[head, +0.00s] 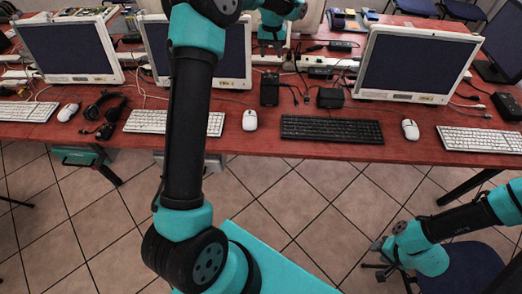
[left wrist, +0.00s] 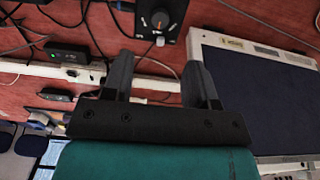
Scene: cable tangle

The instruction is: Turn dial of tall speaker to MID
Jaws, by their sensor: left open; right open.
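The speaker is a black box (head: 269,88) standing on the red desk between the middle and right monitors. In the left wrist view its face with a round dial (left wrist: 159,18) shows at the top edge. The dial's labels and setting are too small to read. My left gripper (left wrist: 158,65) is open and empty, its two dark fingers apart and pointing towards the speaker without touching it.
A second black box (head: 331,97) stands right of the speaker. Monitors (head: 416,65), keyboards (head: 331,129) and mice (head: 250,120) line the desk. Cables, adapters and a white power strip (left wrist: 40,70) lie behind the speaker. A little bare desk shows in front of it.

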